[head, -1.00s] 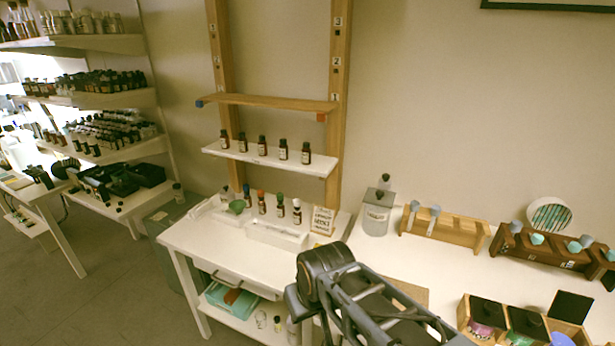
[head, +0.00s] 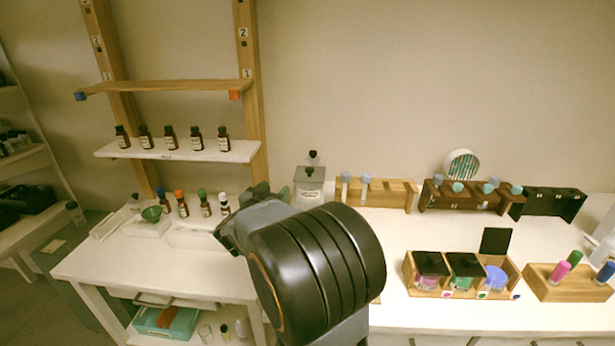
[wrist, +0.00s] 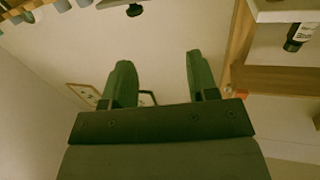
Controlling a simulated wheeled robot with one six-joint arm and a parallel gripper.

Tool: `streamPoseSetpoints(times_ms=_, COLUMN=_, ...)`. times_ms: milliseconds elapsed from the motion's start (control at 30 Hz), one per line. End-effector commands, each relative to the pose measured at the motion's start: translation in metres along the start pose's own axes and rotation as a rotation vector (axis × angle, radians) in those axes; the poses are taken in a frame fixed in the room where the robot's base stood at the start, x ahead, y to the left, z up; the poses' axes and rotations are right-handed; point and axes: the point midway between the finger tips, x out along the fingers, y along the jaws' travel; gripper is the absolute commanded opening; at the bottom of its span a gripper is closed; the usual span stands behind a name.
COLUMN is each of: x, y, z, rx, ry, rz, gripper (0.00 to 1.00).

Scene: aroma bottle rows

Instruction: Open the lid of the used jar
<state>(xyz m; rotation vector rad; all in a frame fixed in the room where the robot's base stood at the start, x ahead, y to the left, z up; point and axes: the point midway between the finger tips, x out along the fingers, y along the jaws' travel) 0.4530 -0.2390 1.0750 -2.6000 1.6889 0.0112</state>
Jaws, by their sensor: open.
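The jar (head: 308,190), clear-walled with a pale label and a grey lid (head: 310,174) with a dark knob, stands upright at the back of the white table; the lid is on. Its label is too small to read. In the wrist view, a dark knob-like piece (wrist: 134,10), probably the lid's, shows at the top edge, beyond the fingers. My gripper (wrist: 158,66) is open, with nothing between its two green fingers. It is apart from the jar. In the head view my arm stands in front of the table and largely hides the gripper.
Wooden racks (head: 385,202) with grey-topped sticks stand right of the jar. A wooden box (head: 408,270) with coloured jars and a block with coloured tubes (head: 568,289) lie nearer. A shelf (head: 180,152) with brown bottles stands left.

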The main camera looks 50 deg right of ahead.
Motion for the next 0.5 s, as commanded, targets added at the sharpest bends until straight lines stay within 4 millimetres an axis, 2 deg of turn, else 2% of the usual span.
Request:
streamPoseSetpoints(times_ms=100, x=0.008, y=0.016, z=0.004, rx=-0.019, ry=0.020, rz=0.096, gripper=0.54)
streamPoseSetpoints(times_ms=267, x=0.024, y=0.025, z=0.004, rx=-0.030, ry=0.030, rz=0.144, gripper=0.54)
streamPoseSetpoints(times_ms=500, x=0.069, y=0.033, z=0.003, rx=-0.030, ry=0.030, rz=0.145, gripper=0.54)
